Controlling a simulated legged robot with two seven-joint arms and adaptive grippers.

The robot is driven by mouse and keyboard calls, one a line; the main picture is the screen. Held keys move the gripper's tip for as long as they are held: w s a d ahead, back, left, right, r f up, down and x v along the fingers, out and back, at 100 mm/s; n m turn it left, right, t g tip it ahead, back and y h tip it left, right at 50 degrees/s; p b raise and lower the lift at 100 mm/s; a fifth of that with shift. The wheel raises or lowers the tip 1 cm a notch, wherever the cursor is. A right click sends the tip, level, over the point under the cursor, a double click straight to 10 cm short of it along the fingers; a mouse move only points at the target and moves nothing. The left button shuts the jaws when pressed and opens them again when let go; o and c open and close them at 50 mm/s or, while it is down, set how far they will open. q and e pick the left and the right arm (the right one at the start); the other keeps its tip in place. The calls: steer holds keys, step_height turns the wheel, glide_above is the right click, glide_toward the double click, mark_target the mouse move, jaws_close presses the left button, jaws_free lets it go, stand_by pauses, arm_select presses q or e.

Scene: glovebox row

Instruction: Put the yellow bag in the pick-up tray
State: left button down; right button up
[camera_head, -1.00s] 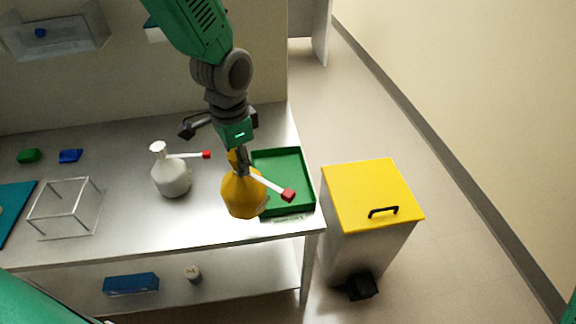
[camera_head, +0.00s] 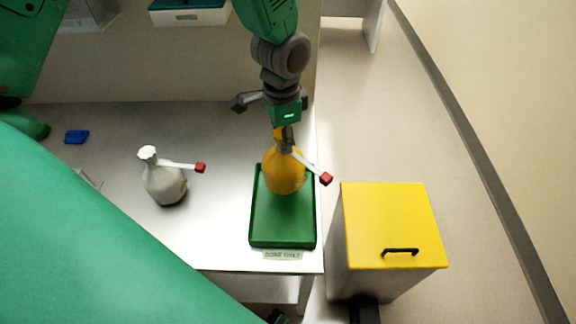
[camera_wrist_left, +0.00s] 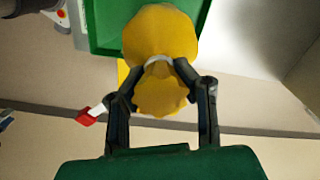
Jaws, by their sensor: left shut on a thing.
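The yellow bag (camera_head: 284,176) has a tied neck and a white strip with a red end sticking out to the right. My left gripper (camera_head: 287,139) is shut on its neck, and the bag hangs upright below. The wrist view shows the bag (camera_wrist_left: 160,38) between both fingers (camera_wrist_left: 160,98). The green tray (camera_head: 283,222) lies at the table's right end with a small label at its front. The bag overlaps the tray's back part; I cannot tell whether it touches the floor of the tray. My right gripper is not seen.
A whitish bag (camera_head: 164,183) with a red-ended strip stands left of the tray. A blue item (camera_head: 77,137) lies further left on the table (camera_head: 225,135). A yellow-lidded bin (camera_head: 391,222) stands right of the table. My green arm covers the lower left.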

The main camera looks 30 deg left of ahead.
mark_target(284, 160)
arm_select(q)
step_height(284, 160, down, 7)
steer(key=shift+w+f, duration=0.1)
steer(key=shift+w, duration=0.05)
stand_by(0.4)
steer(key=c, duration=1.3)
jaws_free()
steer(key=shift+o, duration=0.2)
step_height(284, 160, up, 12)
steer(key=shift+r, duration=0.1)
